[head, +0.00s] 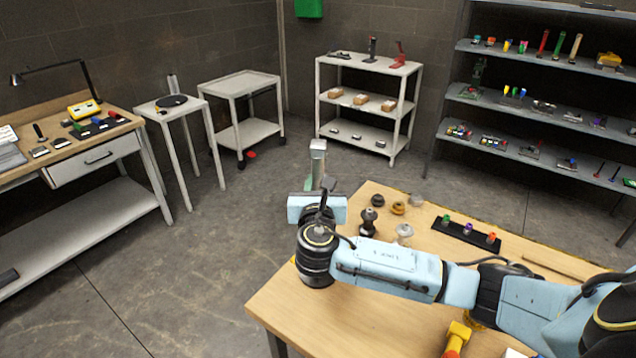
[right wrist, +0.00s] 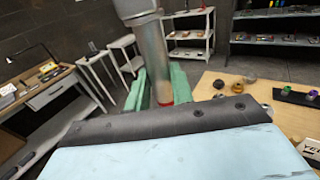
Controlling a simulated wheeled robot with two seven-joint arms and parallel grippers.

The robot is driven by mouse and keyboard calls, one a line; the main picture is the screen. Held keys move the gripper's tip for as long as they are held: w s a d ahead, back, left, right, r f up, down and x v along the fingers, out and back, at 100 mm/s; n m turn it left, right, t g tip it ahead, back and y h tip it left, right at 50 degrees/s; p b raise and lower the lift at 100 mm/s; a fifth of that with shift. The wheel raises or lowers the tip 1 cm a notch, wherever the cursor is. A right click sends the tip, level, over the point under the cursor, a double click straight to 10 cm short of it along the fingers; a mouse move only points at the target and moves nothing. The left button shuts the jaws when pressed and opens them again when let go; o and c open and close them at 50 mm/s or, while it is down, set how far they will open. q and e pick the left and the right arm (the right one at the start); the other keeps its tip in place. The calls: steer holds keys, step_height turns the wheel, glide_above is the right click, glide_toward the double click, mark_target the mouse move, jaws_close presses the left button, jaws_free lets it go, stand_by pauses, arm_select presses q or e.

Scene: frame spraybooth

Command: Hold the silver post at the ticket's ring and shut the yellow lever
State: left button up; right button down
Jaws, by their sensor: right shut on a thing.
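The silver post (head: 318,168) rises above the far left corner of the table, with a pale block on top. In the right wrist view the post (right wrist: 154,58) is tilted, and a red ring (right wrist: 165,104) shows low on it. My right gripper (head: 319,183) is shut on the post, its green fingers on both sides. The post's base is hidden behind my gripper and wrist. A yellow lever-like part (head: 458,334) stands at the table's front, apart from the gripper, partly cut off. My left gripper is out of view.
On the wooden table (head: 285,305) stand dark and brass knobs (head: 398,208) and a black rack (head: 465,233) with coloured pieces. My right arm spans the table. Shelves (head: 365,105) and a side bench (head: 90,150) stand back. The left floor is clear.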

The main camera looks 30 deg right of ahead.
steer(key=shift+r, duration=0.1)
step_height(320, 180, down, 12)
steer(key=b, duration=0.6)
stand_by(4.7)
steer(key=c, duration=1.1)
jaws_free()
steer(key=shift+c, duration=0.2)
steer(key=v, duration=1.3)
steer(key=shift+a, duration=0.15)
